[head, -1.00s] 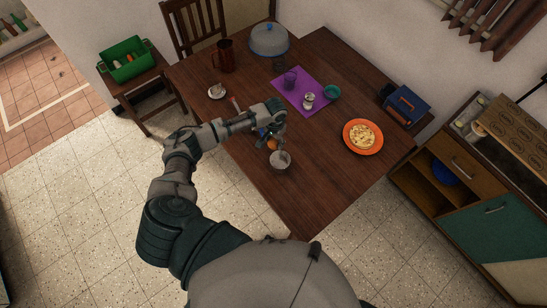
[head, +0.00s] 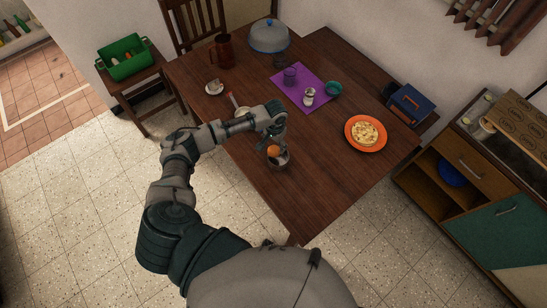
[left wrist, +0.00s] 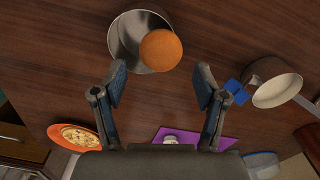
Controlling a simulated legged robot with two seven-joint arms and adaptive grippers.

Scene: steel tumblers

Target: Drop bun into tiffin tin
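The round orange-brown bun (head: 273,150) shows at the mouth of the steel tiffin tin (head: 284,161), near the table's front edge. In the left wrist view, the bun (left wrist: 161,50) overlaps the right part of the open tin (left wrist: 127,44) and covers some of its rim. I cannot tell whether it is fully inside or still above the rim. My left gripper (head: 277,137) is just above them. In the left wrist view, its fingers (left wrist: 162,82) are spread wide, with a gap to the bun on both sides. My right gripper is not in view.
A pale pan (left wrist: 278,90) and a small blue object (left wrist: 237,92) are beside the gripper. An orange plate of food (head: 366,133) and a purple mat (head: 300,92) with cups lie farther off. Bare table lies right of the tin.

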